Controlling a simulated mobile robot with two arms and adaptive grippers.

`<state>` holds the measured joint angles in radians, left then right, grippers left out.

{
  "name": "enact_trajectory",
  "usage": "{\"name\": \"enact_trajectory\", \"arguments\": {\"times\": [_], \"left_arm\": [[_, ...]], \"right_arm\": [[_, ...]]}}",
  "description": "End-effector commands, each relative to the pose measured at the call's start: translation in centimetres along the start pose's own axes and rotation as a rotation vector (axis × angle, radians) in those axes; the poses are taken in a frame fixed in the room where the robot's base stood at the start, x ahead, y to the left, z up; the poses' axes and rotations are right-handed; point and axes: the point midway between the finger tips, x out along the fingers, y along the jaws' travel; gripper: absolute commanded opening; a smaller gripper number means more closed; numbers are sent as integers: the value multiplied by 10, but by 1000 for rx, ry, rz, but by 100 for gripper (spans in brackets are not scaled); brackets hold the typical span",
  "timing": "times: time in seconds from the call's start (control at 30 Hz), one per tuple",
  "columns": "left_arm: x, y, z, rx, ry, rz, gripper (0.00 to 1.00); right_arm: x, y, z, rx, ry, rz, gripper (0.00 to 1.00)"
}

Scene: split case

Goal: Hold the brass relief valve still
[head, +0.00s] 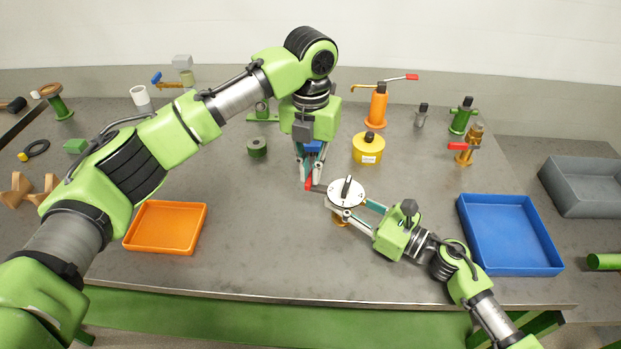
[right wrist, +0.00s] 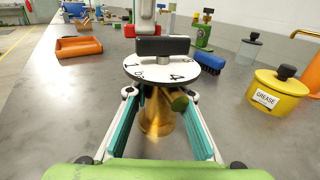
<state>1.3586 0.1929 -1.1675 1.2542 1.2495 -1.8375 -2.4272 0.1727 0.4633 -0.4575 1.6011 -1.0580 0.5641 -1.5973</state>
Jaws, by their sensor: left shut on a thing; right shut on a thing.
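The brass relief valve (right wrist: 157,115) stands upright on the table in the right wrist view. A white numbered dial (head: 347,198) with a black bar handle sits over it and hides its top. A little of its brass base (head: 340,221) shows below the dial in the head view. My right gripper (head: 352,207) is shut on the valve, with a finger on each side under the dial. My left gripper (head: 306,184) points down just left of the dial, shut on a small red thing (head: 309,184). A dark part lies between that thing and the dial; whether they touch is unclear.
A yellow grease can (head: 368,148) and an orange bottle (head: 377,105) stand behind the dial. An orange tray (head: 166,228) is at left, a blue tray (head: 510,234) at right. The front middle table is clear.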

Motion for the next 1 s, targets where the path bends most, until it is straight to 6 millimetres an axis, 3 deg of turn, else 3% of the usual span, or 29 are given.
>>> {"name": "enact_trajectory", "arguments": {"times": [0.03, 0.07, 0.1, 0.47, 1.0], "left_arm": [[0, 0, -1, 3, 2, 0, 0], [0, 0, -1, 3, 2, 0, 16], [0, 0, -1, 2, 2, 0, 19], [-2, 0, 0, 0, 0, 0, 19], [-45, 0, 0, 0, 1, 0, 19]], "right_arm": [[0, -1, 0, 1, 1, -2, 0], [0, -1, 0, 1, 1, -2, 0], [0, -1, 0, 1, 1, -2, 0], [0, -1, 0, 0, 0, -1, 0], [0, 0, 0, 0, 0, -1, 0]]}}
